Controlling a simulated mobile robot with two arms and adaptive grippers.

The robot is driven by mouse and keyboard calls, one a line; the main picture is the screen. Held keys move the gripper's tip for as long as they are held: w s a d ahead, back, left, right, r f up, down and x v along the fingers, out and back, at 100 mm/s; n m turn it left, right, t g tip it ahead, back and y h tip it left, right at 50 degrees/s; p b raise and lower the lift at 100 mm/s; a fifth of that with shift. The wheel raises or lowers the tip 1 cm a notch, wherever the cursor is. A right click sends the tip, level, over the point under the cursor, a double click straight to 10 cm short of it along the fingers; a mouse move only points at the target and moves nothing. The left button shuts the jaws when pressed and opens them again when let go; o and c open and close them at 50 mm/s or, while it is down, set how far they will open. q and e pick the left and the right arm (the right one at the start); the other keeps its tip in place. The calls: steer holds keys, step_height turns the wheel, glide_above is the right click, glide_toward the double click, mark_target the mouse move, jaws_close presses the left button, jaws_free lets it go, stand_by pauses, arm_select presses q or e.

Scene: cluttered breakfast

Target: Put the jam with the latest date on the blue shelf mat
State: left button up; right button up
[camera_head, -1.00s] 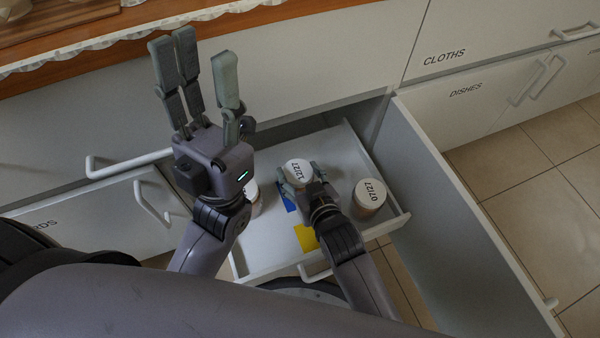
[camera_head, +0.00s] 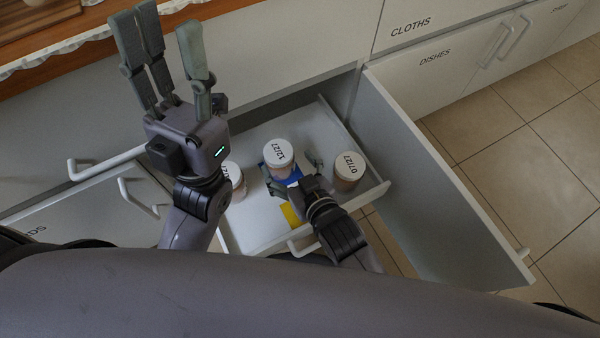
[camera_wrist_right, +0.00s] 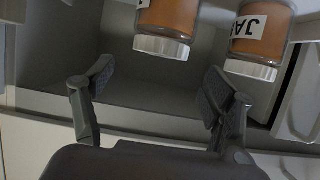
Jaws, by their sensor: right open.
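Three jam jars with white lids stand in the open drawer in the head view. The middle jar (camera_head: 278,155) reads 12/27, the right jar (camera_head: 349,168) reads 07/27, and the left jar (camera_head: 234,180) has its date partly hidden by my left arm. My right gripper (camera_head: 292,174) is open and empty, just in front of the middle jar. Its spread fingers also show in the wrist view (camera_wrist_right: 158,92). My left gripper (camera_head: 164,30) is open and empty, raised left of the drawer.
A yellow patch (camera_head: 290,215) lies near the drawer's front. The drawer's front wall (camera_head: 350,203) is close to my right wrist. A large grey open panel (camera_head: 440,180) stands to the right. A wooden counter (camera_head: 50,40) is at the upper left.

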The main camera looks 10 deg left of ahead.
steer(key=p+v, duration=0.2)
steer(key=v, duration=0.4)
steer(key=w+d+r+m+t+y, duration=0.1)
steer(key=w+d+r+t, duration=0.25)
steer(key=r, duration=0.65)
steer(key=w+d+r+m+t, duration=0.1)
steer(key=w+d+r+t, duration=0.25)
steer(key=r, duration=0.55)
arm_select(q)
steer(key=w+d+f+g, duration=0.1)
steer(key=w+f+g, duration=0.1)
steer(key=w+g, duration=0.1)
steer(key=w+d+f+g+y, duration=0.1)
steer(key=w+g, duration=0.2)
steer(key=w, duration=0.3)
steer(key=shift+f, duration=0.35)
arm_select(e)
steer(key=s+d+r+m+t, duration=0.1)
steer(key=d+r+t, duration=0.3)
steer(key=r, duration=0.4)
steer(key=s+d+r+m+t+h, duration=0.1)
steer(key=s+d+r+t, duration=0.2)
steer(key=d+r, duration=0.3)
step_height(320, 180, up, 3)
steer(key=shift+s+d+r+t, duration=0.1)
steer(key=shift+s+d+t, duration=0.15)
steer(key=shift+t, duration=0.35)
arm_select(q)
steer(key=shift+f, duration=0.15)
